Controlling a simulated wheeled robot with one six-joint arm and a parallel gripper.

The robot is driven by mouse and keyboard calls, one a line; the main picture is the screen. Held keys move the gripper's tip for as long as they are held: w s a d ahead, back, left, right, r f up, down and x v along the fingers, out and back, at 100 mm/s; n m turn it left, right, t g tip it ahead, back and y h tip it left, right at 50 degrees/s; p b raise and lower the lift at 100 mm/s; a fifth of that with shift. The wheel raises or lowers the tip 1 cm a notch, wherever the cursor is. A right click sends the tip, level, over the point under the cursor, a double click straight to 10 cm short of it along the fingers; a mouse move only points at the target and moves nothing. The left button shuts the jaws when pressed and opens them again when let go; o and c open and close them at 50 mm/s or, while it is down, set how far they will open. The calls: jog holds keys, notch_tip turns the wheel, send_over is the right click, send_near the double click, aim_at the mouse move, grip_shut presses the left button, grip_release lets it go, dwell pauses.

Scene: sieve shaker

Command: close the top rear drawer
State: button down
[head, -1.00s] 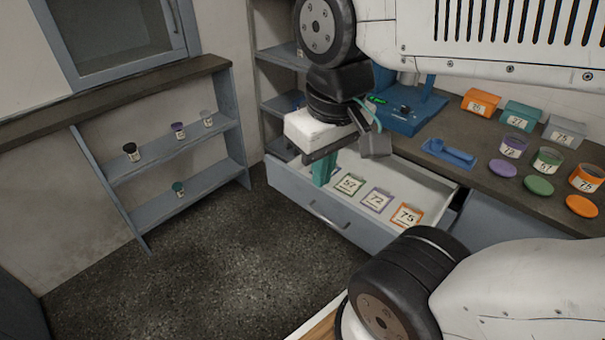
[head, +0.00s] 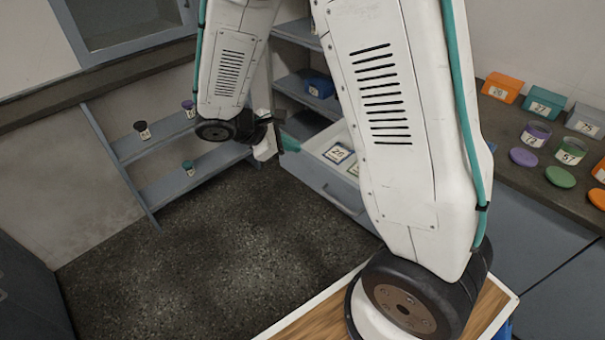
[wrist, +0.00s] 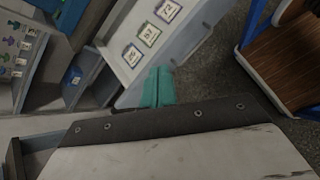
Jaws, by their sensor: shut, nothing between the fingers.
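The drawer (head: 322,182) stands open under the counter, partly hidden behind my arm. It has a blue-grey front and a pale inside, with numbered cards lying in it. It also shows in the wrist view (wrist: 188,47), with a row of cards in it. My gripper (head: 290,143) has teal fingers, shut and empty, by the drawer's left end in the head view. In the wrist view the fingers (wrist: 158,88) lie close to the drawer's corner. I cannot tell whether they touch it.
Small jars stand on the low wall shelf (head: 188,184) at left. The counter at right holds an orange box (head: 502,87), a teal box (head: 543,103) and open jars with lids (head: 536,134). The dark floor (head: 220,250) before the drawer is clear.

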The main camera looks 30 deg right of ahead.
jog(key=w+a+f+n+t+h, duration=0.1)
jog(key=w+a+f+n+t, duration=0.2)
jog(key=f, duration=0.5)
jog(key=w+f+n+h, duration=0.1)
jog(key=w+f+n, duration=0.2)
jog(key=f+n, duration=0.35)
jog(key=m, duration=0.1)
send_near(309, 172)
notch_tip(309, 172, down, 3)
jog(key=d, duration=0.4)
jog(key=shift+w+d+f, duration=0.1)
jog(key=shift+w+d, duration=0.05)
jog(key=shift+d, duration=0.1)
jog(key=shift+w+d, duration=0.15)
jog(key=shift+d, duration=0.35)
